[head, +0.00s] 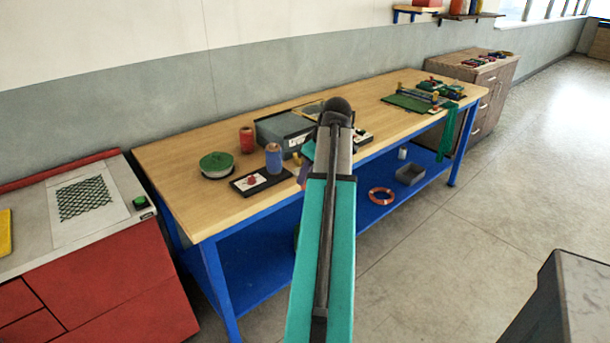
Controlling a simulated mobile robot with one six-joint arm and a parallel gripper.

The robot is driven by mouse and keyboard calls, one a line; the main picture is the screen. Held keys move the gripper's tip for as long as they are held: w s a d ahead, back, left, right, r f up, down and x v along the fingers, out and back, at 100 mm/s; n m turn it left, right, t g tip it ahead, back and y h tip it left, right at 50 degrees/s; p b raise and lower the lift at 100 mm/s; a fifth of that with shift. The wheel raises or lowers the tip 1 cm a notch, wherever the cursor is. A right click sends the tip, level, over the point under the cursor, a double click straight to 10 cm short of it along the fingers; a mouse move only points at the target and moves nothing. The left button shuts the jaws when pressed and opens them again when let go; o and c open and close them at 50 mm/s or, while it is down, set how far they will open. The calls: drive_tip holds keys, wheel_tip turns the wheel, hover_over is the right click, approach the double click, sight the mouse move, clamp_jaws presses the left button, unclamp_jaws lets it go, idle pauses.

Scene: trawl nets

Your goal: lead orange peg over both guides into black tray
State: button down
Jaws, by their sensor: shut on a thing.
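My arm reaches forward over the workbench and covers the middle of the head view. Its far end is hidden behind its own links, so I cannot make out my gripper or anything in it. I cannot pick out the orange peg. At the bench's far right lies a green net mat (410,102) with small yellow and green fittings beside it; I cannot tell whether the guides are among them. A flat black holder (246,186) with a white face and red knob lies at the near front edge; I cannot tell whether it is the black tray.
The wooden workbench (190,150) carries a blue spool (273,159), a red spool (247,140), a green-topped round tin (217,164) and a grey case (275,129).

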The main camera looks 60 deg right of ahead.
drive_tip(key=shift+w, duration=0.1)
idle(0.4)
drive_tip(key=w+a, duration=2.3)
drive_tip(key=a, duration=0.2)
drive_tip(key=w+a, duration=0.4)
drive_tip(key=a, duration=1.2)
drive_tip(key=w+a+r, duration=0.1)
drive_tip(key=w+a, duration=0.2)
drive_tip(key=a, duration=1.3)
drive_tip(key=shift+w+n, duration=0.3)
drive_tip(key=shift+w, duration=0.1)
